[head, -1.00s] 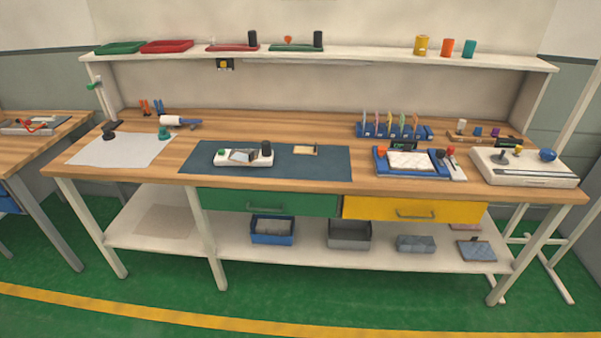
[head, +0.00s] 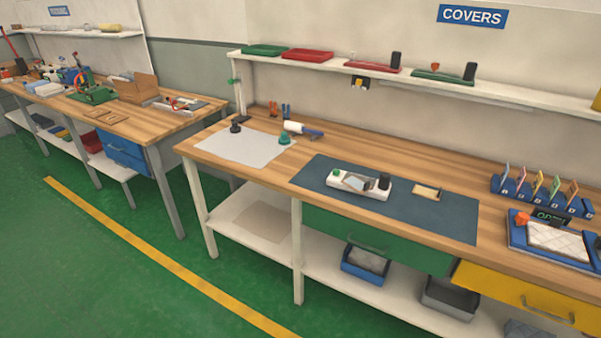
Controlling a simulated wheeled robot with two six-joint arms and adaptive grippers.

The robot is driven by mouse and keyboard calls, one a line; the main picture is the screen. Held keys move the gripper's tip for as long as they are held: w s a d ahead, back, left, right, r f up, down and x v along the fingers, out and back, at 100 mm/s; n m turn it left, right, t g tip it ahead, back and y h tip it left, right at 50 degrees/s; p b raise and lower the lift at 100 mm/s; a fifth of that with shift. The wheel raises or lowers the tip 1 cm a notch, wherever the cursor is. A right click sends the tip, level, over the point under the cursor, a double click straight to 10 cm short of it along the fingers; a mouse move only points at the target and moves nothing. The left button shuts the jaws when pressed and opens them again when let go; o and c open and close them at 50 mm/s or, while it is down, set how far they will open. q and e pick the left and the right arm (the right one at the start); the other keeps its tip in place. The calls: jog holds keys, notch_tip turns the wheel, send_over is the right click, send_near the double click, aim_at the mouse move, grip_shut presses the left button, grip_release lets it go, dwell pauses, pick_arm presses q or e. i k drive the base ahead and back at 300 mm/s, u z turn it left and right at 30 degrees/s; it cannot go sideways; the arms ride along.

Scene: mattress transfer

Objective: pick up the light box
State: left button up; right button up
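I cannot tell for sure which thing is the light box. A low white box-like device (head: 373,189) with a green knob, a small glossy plate and a black cylinder on top lies on the dark blue mat (head: 430,215) of the near workbench. An open brown cardboard box (head: 133,87) stands on the left workbench (head: 130,118). A blue tray device (head: 520,235) with a white quilted pad (head: 558,241) is on the near bench at the right, partly cut off. Neither of my grippers is in view.
The near bench (head: 340,138) also holds a white sheet (head: 245,147), a blue rack (head: 540,199) and a small tan block (head: 427,192). Its green drawer (head: 380,240) and yellow drawer (head: 530,298) are shut. A blue bin (head: 362,270) is on the lower shelf. Green floor is free at the left.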

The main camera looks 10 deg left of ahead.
aim_at(381, 190)
jog(key=u, duration=0.5)
jog(key=i, duration=1.6)
jog(key=z, duration=0.8)
jog(key=i, duration=0.25)
jog(key=z, duration=0.4)
